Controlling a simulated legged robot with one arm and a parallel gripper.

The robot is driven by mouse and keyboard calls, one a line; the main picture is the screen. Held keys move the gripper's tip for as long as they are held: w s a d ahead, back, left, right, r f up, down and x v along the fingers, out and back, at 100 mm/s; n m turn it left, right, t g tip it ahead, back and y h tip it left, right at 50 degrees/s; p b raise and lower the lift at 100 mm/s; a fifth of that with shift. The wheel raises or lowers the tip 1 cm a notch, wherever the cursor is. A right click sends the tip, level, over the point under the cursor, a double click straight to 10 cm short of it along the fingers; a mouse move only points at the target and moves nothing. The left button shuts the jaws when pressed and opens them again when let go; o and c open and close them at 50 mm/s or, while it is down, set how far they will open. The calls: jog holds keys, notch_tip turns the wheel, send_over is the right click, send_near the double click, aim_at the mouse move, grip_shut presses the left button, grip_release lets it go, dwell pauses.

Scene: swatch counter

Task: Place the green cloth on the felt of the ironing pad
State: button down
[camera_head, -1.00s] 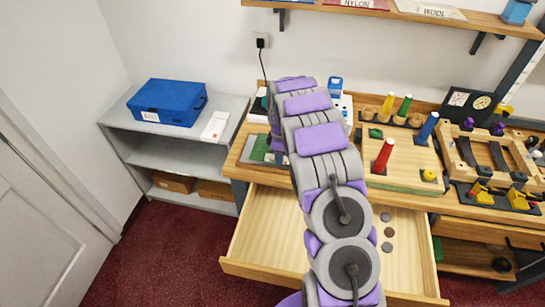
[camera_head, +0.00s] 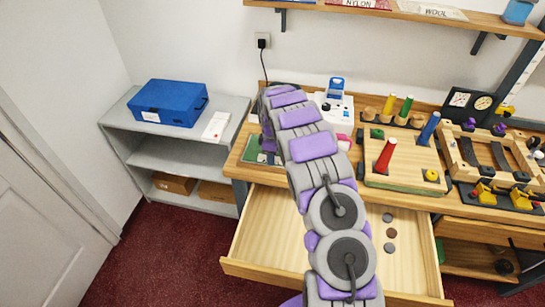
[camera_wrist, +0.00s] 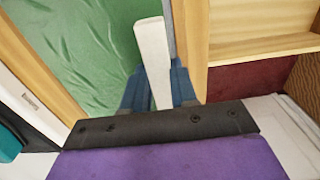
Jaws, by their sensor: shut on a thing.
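The green cloth (camera_wrist: 85,45) fills the upper left of the wrist view, wrinkled and close to the camera. A narrow white bar (camera_wrist: 152,55) stands up between the fingers. I cannot make out the felt of the ironing pad clearly.
An open drawer (camera_head: 262,232) with several dark discs juts out below the table. A white device (camera_head: 335,105), a red peg (camera_head: 386,155) on a board and a blue peg (camera_head: 429,128) stand right of my arm. A grey shelf (camera_head: 165,155) with a blue case (camera_head: 168,102) is on the left.

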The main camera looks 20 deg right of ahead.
jog(key=c, duration=1.1)
grip_release()
jog(key=shift+w+a+f, duration=0.1)
jog(key=shift+a+f, duration=0.05)
jog(key=shift+a, duration=0.3)
jog(key=shift+o, duration=1)
jog(key=shift+d, duration=0.35)
jog(key=shift+d+r, duration=0.2)
jog(key=shift+r, duration=0.05)
notch_tip(320, 180, up, 11)
jog(key=p, duration=0.2)
jog(key=s+a+r+m, duration=0.3)
jog(key=s+a+r, duration=0.1)
jog(key=s+r, duration=0.6)
jog(key=s+a+r+m+g, duration=0.1)
jog(key=s+a+r+m, duration=0.15)
jog(key=s, duration=0.45)
jog(key=s+a+r+m, duration=0.1)
jog(key=s+a+r, duration=0.1)
jog(key=s+r, duration=0.3)
jog(key=s+a+f+m, duration=0.1)
jog(key=s+a+m, duration=0.1)
jog(key=s, duration=1.2)
jog(key=s+a+f+m, duration=0.1)
jog(key=s+a+m, duration=0.1)
jog(key=s, duration=1.2)
jog(key=shift+a+f+m+g, duration=0.2)
jog(key=shift+a+m+g, duration=0.2)
jog(key=shift+a, duration=0.4)
